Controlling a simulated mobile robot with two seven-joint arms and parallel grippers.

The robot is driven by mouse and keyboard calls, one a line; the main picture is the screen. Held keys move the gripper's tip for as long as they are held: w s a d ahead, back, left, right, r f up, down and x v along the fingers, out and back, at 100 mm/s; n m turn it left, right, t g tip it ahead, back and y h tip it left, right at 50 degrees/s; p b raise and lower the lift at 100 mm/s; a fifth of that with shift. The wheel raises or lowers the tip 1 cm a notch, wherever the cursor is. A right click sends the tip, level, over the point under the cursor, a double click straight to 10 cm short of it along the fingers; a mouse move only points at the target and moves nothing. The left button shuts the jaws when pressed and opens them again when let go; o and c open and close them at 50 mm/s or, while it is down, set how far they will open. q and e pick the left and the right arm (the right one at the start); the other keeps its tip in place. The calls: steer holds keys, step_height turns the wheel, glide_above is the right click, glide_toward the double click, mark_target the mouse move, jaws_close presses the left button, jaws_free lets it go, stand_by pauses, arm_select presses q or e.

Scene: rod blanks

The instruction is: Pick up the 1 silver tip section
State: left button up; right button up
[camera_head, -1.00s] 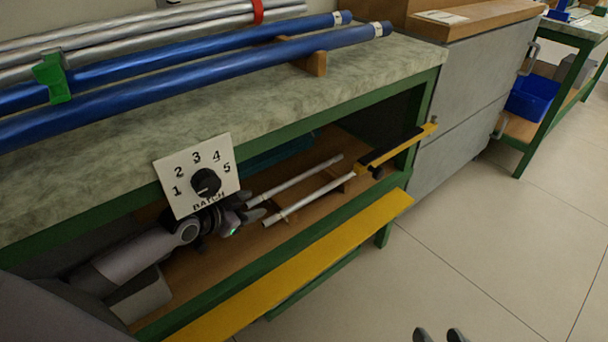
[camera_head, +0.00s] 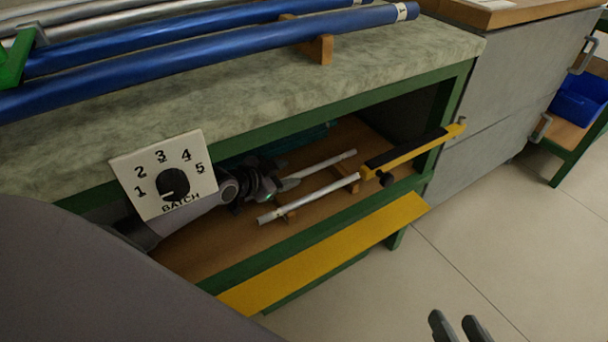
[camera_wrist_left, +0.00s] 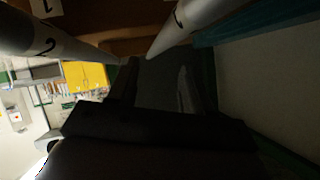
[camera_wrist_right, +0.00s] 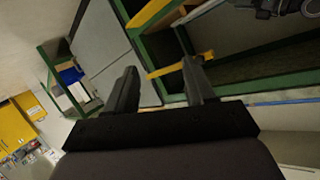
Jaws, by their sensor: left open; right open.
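Two thin silver rods lie on wooden rests on the lower shelf. The rear rod (camera_head: 325,164) shows in the left wrist view as the right-hand rod (camera_wrist_left: 195,18), with a mark that looks like a 1. The front rod (camera_head: 310,199) shows there at the left (camera_wrist_left: 60,46), marked 2. My left gripper (camera_head: 291,181) is open inside the shelf at the rear rod's near end. In the left wrist view that rod's end lies just ahead of the fingers (camera_wrist_left: 155,85), not clearly between them. My right gripper (camera_head: 460,326) is open and empty above the floor.
A batch dial sign (camera_head: 163,172) hangs at the shelf opening. A yellow bar with a black strip (camera_head: 410,153) stands at the rods' far end. A yellow panel (camera_head: 325,257) runs along the front. Blue tubes (camera_head: 215,63) lie on the worktop.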

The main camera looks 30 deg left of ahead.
mark_target(301, 173)
arm_select(q)
steer(key=b+x, duration=0.2)
steer(key=x, duration=0.1)
steer(key=shift+d+f, duration=0.15)
steer(key=shift+f, duration=0.35)
steer(key=shift+w+d+f+b, duration=0.2)
steer(key=shift+w+b, duration=0.15)
steer(key=shift+w, duration=0.3)
jaws_close()
